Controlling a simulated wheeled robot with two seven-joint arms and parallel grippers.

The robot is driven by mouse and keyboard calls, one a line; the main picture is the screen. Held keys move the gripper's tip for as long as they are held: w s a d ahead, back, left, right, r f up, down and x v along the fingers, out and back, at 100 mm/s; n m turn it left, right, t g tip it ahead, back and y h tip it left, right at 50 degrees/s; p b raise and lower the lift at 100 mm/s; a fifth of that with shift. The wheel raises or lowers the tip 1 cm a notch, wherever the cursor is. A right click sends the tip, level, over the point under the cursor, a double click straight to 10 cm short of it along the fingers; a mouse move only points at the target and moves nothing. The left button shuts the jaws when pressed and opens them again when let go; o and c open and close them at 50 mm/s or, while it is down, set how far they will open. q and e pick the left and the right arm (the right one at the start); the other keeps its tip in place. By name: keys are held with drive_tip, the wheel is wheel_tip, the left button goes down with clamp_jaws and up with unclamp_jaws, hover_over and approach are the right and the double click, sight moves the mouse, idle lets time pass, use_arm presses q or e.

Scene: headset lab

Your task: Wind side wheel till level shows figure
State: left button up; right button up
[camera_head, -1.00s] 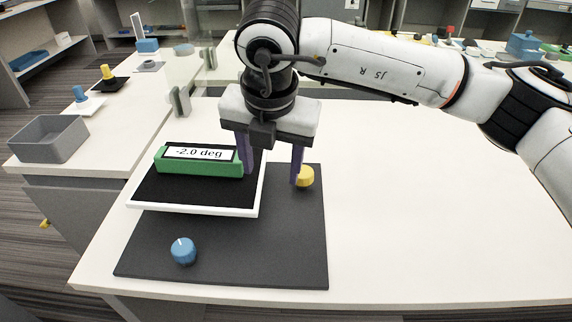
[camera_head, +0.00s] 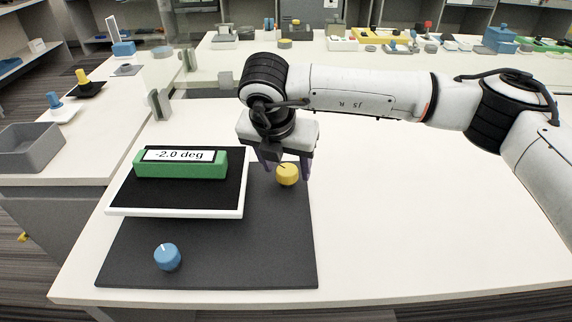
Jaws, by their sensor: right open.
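A green level (camera_head: 181,168) lies on a white-rimmed platform (camera_head: 176,212) with a black top. Its display (camera_head: 184,155) reads -2.0 deg. A yellow wheel (camera_head: 288,174) stands at the right side of the platform, and a blue knob (camera_head: 167,257) with a white mark sits in front. Both are on a dark grey base (camera_head: 220,262). My right gripper (camera_head: 285,168) is open, its purple fingers pointing down around or just behind the yellow wheel. I cannot tell whether they touch it. My left gripper is not in view.
The white table (camera_head: 420,230) is clear to the right of the base. A grey bin (camera_head: 30,150) stands on the side bench at the left. A small grey bracket (camera_head: 158,104) stands behind the platform. A further bench at the back holds many small items.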

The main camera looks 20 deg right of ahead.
drive_tip(key=c, duration=1)
drive_tip(key=shift+c, duration=0.2)
